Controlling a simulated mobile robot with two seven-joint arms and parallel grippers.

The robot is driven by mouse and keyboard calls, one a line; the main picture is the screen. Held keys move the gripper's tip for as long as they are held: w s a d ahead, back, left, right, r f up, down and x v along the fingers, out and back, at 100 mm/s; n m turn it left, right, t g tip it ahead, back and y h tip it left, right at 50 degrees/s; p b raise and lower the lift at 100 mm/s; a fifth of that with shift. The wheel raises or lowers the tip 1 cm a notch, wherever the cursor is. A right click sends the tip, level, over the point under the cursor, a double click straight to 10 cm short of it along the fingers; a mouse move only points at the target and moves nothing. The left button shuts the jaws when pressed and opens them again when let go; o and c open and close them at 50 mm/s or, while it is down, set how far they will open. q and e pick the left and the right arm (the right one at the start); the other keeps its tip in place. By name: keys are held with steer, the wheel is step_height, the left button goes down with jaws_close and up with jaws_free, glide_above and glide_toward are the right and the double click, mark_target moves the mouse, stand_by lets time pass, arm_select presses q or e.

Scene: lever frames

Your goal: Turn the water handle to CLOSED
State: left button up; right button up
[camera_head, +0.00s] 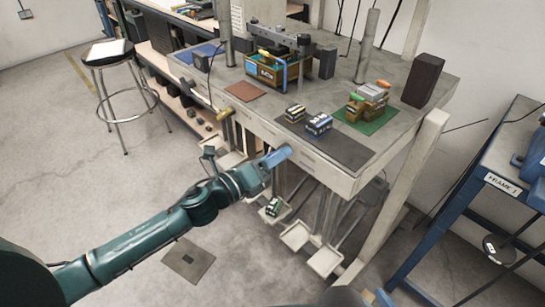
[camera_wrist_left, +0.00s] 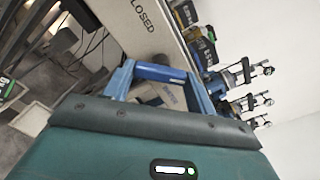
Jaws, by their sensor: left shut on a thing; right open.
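My left gripper (camera_head: 272,161) is at the front edge of the grey bench, its arm reaching in from the lower left. It is shut on a blue handle (camera_head: 280,156), most of which the gripper hides. In the left wrist view the blue fingers (camera_wrist_left: 163,85) stand close in front of a pale panel (camera_wrist_left: 115,15). The word CLOSED can be read on this panel, above and left of the fingers. Bluish lettering between the fingers is too small to read surely.
The grey bench (camera_head: 215,78) carries several small boxed models, a dark block (camera_head: 423,81) and upright posts. A yellow handle (camera_head: 225,114) sticks out further left on its front edge. Pale trays (camera_head: 325,262) hang below. A blue frame (camera_head: 470,188) stands right; a stool (camera_head: 108,50) stands left.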

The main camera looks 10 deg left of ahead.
steer(key=shift+r, duration=0.1)
arm_select(q)
steer(key=n+p, duration=0.4)
steer(key=n, duration=0.4)
steer(key=n+p, duration=0.4)
steer(key=n, duration=0.5)
steer(key=shift+r+n, duration=0.2)
steer(key=shift+n, duration=0.1)
arm_select(e)
steer(key=d+r, duration=0.1)
steer(key=d+r+h, duration=0.1)
steer(key=shift+s+d+r+g, duration=0.15)
steer(key=shift+s+r+g, duration=0.2)
steer(key=shift+g, duration=0.05)
steer(key=shift+f, duration=0.15)
steer(key=shift+s, duration=0.1)
